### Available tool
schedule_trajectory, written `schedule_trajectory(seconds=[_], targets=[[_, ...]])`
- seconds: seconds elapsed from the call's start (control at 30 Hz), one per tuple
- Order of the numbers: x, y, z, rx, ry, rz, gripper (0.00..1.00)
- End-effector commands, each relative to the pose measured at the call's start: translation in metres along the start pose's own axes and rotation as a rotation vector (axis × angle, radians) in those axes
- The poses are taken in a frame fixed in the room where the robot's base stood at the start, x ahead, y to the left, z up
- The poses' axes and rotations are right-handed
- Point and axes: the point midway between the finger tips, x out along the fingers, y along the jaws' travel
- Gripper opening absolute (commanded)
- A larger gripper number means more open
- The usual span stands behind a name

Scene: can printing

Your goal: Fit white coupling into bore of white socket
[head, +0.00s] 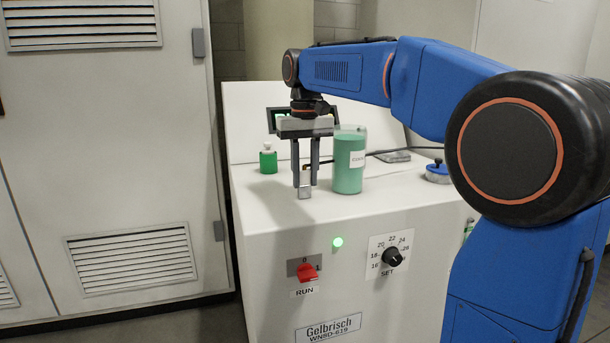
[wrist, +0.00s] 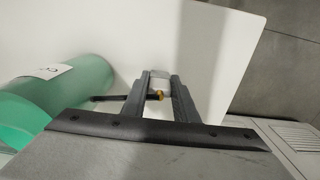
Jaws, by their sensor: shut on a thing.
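My gripper (head: 305,184) points down over the front of the white machine top. It is shut on the white coupling (head: 307,174), a small pale piece between the fingers, mostly hidden by them. In the wrist view, the fingers (wrist: 160,88) close around a pale piece with an orange-yellow part, and a black hose reaches it from the left. A small pale grey block (head: 304,192), seemingly the white socket, shows right below the fingertips, near the machine's front edge. Its bore is not visible. I cannot tell whether coupling and socket touch or are engaged.
A large jar of green liquid (head: 348,165) stands close right of my gripper. A small green bottle (head: 268,160) stands behind left. A blue-lidded round container (head: 438,172) and a flat grey item (head: 393,156) are farther right. A dark screen (head: 284,121) is behind the gripper.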

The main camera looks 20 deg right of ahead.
Motion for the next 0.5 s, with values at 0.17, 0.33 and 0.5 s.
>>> schedule_trajectory(seconds=[0.17,0.33,0.5], targets=[[0.0016,0.0,0.0,0.0,0.0,0.0,0.45],[0.0015,0.0,0.0,0.0,0.0,0.0,0.45],[-0.0007,0.0,-0.0001,0.0,0.001,0.0,0.45]])
